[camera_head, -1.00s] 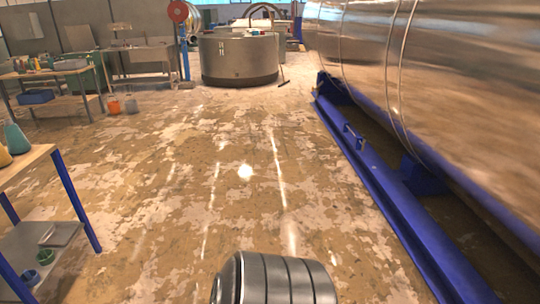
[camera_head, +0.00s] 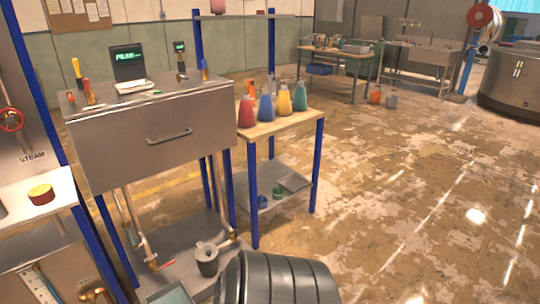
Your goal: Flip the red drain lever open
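A small red lever (camera_head: 164,265) shows low on the left, by the foot of a copper pipe (camera_head: 138,224) under a steel box-shaped chamber (camera_head: 150,145). A small white label (camera_head: 150,259) sits beside it. The lever is small in view, so its exact angle is hard to tell. Neither of my grippers is in view.
A red steam valve wheel (camera_head: 11,119) is at the far left. A wooden-topped table (camera_head: 283,125) with several coloured flasks stands right of the chamber. Blue posts (camera_head: 253,195) frame the benches. The floor (camera_head: 410,220) to the right is clear.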

